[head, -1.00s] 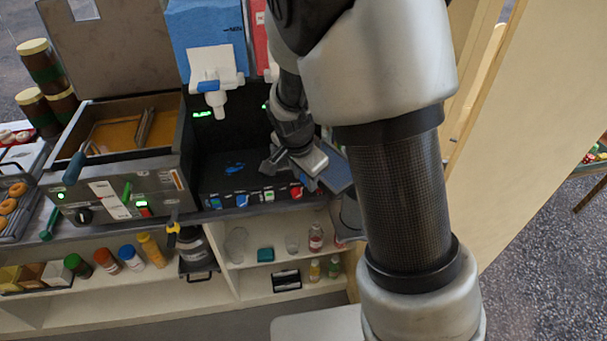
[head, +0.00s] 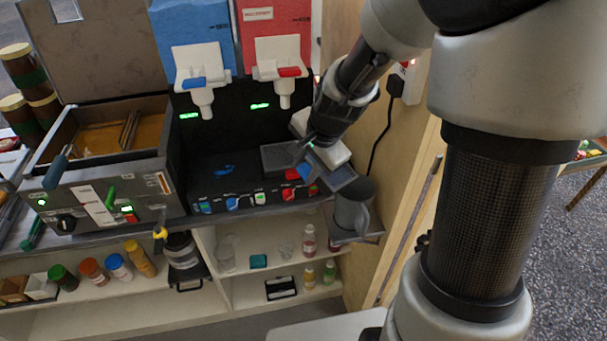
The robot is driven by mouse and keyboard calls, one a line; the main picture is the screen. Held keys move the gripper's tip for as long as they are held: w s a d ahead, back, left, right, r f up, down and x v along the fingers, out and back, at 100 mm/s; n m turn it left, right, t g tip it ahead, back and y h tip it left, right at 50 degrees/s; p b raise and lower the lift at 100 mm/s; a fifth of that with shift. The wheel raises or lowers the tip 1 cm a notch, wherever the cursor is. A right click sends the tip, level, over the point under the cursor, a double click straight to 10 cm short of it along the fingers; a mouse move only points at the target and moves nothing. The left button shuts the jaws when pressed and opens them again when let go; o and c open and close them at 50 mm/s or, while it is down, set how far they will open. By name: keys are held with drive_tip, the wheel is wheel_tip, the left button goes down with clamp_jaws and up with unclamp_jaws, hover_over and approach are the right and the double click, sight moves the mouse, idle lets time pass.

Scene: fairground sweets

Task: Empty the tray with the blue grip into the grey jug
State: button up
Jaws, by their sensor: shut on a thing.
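My gripper (head: 309,150) is shut on the blue grip (head: 304,170) of a dark, shallow tray and holds it in front of the drinks machine. The tray (head: 338,180) reaches right from the jaws and looks tilted, its right end lower. The grey jug (head: 352,208) stands upright on a small ledge at the right end of the counter. The tray's right end is just above and left of the jug's mouth in the picture. I cannot tell whether they touch or whether any liquid is in the tray.
A second tray (head: 278,157) with a red grip sits in the machine under the red dispenser (head: 280,72). Blue liquid lies under the blue dispenser (head: 200,80). A wooden side panel (head: 392,190) rises close right of the jug. A fryer (head: 105,180) stands left.

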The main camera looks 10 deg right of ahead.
drive_tip(key=shift+d+r+y+b, duration=0.25)
drive_tip(key=shift+r+y+b, duration=0.15)
drive_tip(key=shift+b, duration=1.3)
drive_tip(key=b, duration=0.1)
drive_tip(key=d+r+y+b, duration=0.1)
drive_tip(key=b, duration=0.1)
drive_tip(key=shift+s+d+t, duration=0.15)
drive_tip(key=shift+s+t, duration=0.1)
drive_tip(key=shift+t, duration=0.15)
drive_tip(key=d+r+y+b, duration=0.2)
drive_tip(key=b, duration=0.1)
drive_tip(key=shift+s+m+t, duration=0.35)
drive_tip(key=shift+m+t, duration=0.05)
drive_tip(key=shift+s+d+r+y+b, duration=0.2)
drive_tip(key=shift+d+r+y+b, duration=0.35)
drive_tip(key=shift+r+y+b, duration=0.15)
drive_tip(key=shift+d, duration=0.1)
idle(0.7)
